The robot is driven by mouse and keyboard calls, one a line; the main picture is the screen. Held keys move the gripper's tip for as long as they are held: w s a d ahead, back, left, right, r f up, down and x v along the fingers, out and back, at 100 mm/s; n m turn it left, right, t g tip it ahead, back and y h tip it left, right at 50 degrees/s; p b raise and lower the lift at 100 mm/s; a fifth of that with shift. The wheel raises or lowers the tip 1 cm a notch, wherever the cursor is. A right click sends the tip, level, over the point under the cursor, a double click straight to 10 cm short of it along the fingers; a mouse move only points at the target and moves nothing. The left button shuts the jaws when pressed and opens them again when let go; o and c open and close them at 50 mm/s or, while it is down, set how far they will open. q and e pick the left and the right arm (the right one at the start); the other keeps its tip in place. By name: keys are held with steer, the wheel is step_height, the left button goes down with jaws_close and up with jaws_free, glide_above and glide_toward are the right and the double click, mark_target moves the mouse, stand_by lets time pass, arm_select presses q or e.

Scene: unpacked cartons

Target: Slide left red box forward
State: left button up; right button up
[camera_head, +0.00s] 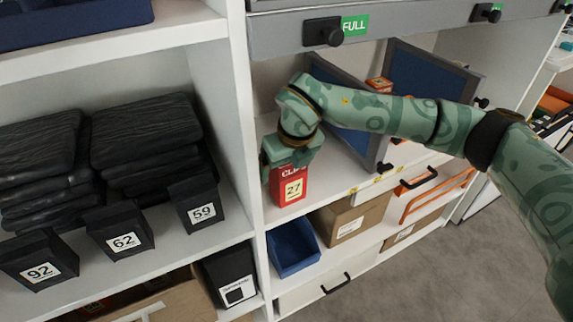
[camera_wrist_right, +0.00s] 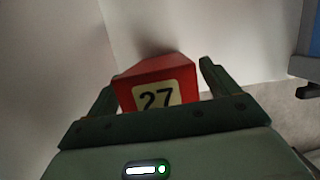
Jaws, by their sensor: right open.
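The left red box (camera_head: 290,189) has a label reading 27 and stands on the white shelf at the left end of its compartment, near the front edge. My right gripper (camera_head: 286,160) reaches down over the box from above and behind the arm hides part of its top. In the right wrist view the red box (camera_wrist_right: 157,87) sits between the two spread fingers of the open gripper (camera_wrist_right: 158,92). I cannot tell whether a finger touches it. A second red box (camera_head: 379,84) stands farther right, partly hidden by my right arm. My left gripper is not in view.
A white upright divider (camera_head: 241,110) stands close on the left of the box. Black boxes (camera_head: 125,235) fill the left shelf. A blue bin (camera_head: 293,246) sits below. A grey drawer front (camera_head: 400,25) hangs above.

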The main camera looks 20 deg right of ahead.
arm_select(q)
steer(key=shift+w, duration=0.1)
arm_select(e)
steer(key=shift+r, duration=0.15)
steer(key=shift+r, duration=0.3)
steer(key=p+v, duration=0.2)
steer(key=v, duration=0.1)
steer(key=shift+s, duration=0.1)
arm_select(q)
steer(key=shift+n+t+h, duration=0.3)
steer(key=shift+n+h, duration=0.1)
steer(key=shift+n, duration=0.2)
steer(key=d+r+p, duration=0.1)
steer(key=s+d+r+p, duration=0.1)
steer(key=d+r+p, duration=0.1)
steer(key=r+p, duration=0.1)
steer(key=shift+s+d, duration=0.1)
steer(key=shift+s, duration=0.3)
arm_select(e)
steer(key=s, duration=1.1)
steer(key=shift+s+d+f, duration=0.4)
steer(key=shift+d+f, duration=0.05)
steer(key=shift+f, duration=0.05)
